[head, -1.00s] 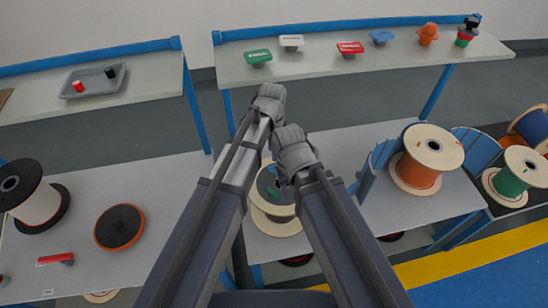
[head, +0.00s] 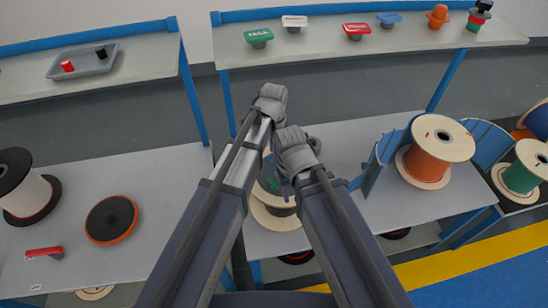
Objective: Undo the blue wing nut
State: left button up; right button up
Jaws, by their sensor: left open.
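The blue wing nut (head: 390,19) sits on the back shelf, between the red wing nut and an orange knob-like part. It is small and upright, with a flat winged top. My left gripper (head: 276,180) is small and partly hidden by my own arm links, low over the spool in the middle. It is open, and nothing shows between its fingers. It is well in front of the blue wing nut and apart from it. My right gripper is hidden behind my right arm's links.
Green (head: 258,37), white (head: 294,22) and red (head: 356,30) wing nuts stand on the back shelf (head: 420,50). A grey tray (head: 85,63) lies at upper left. Spools, including an orange one (head: 428,155), stand on the lower benches. A red-handled part (head: 44,252) lies at lower left.

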pick_arm(q)
jog(key=shift+f, duration=0.5)
jog(key=shift+c, duration=0.3)
grip_shut()
